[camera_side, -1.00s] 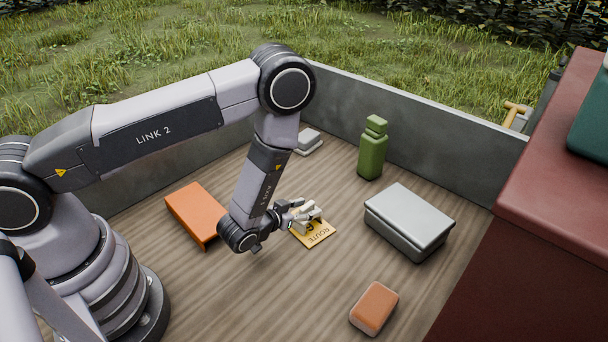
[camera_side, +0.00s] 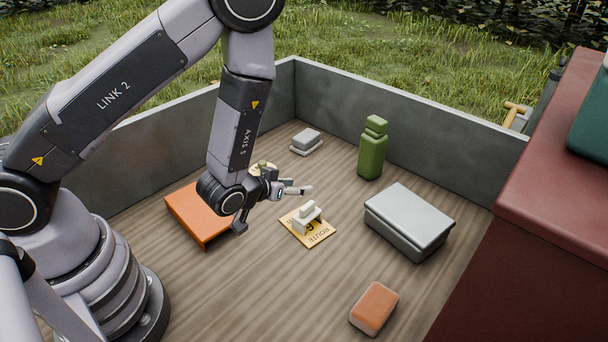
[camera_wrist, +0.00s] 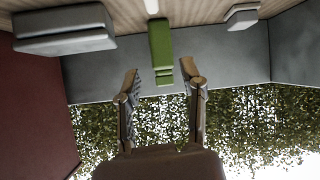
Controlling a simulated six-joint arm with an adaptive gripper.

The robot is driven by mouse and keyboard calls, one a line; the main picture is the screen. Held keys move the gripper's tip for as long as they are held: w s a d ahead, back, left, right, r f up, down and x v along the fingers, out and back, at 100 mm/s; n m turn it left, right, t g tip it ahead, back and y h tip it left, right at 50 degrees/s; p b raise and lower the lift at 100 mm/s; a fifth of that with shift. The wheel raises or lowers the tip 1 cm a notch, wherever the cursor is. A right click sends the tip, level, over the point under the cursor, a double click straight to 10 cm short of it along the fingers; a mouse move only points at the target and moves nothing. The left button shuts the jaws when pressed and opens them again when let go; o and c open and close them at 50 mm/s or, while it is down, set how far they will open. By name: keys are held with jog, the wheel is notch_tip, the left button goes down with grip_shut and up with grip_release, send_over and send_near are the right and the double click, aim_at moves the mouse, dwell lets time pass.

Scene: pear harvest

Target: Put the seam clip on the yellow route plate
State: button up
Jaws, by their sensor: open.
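The seam clip (camera_side: 307,217), a small pale block with a raised top, rests upright on the yellow route plate (camera_side: 320,236) in the side view. The plate lies flat on the wooden floor, and its lettering shows around the clip. My gripper (camera_side: 303,190) is above and a little behind the clip, apart from it. In the wrist view my gripper (camera_wrist: 163,80) has its two fingers spread, with nothing held between them. The plate cannot be made out in the wrist view.
A green bottle (camera_side: 372,150), grey case (camera_side: 408,222), small grey box (camera_side: 307,141), orange box (camera_side: 200,214) and smaller orange block (camera_side: 374,308) stand around the plate. A pale round item (camera_side: 262,168) is partly hidden behind my gripper. Grey walls (camera_side: 420,140) edge the floor.

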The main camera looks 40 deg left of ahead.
jog(key=s+a+r+g+h, duration=0.1)
jog(key=s+a+r+g, duration=0.1)
jog(key=r, duration=0.7)
jog(key=s+a+r+g+h, duration=0.1)
jog(key=r, duration=0.9)
jog(key=s+a+r+g, duration=0.1)
jog(key=s+a+r, duration=0.1)
jog(key=s, duration=0.5)
jog(key=s+a+r+m+g+y, duration=0.1)
jog(key=s+a+r, duration=0.1)
jog(key=s+r, duration=0.2)
jog(key=s+a+r+g, duration=0.1)
jog(key=s+a+r, duration=0.2)
jog(key=s, duration=0.6)
jog(key=shift+s+r+m+y, duration=0.3)
jog(key=shift+s+r+m, duration=0.05)
jog(key=shift+s+m, duration=0.05)
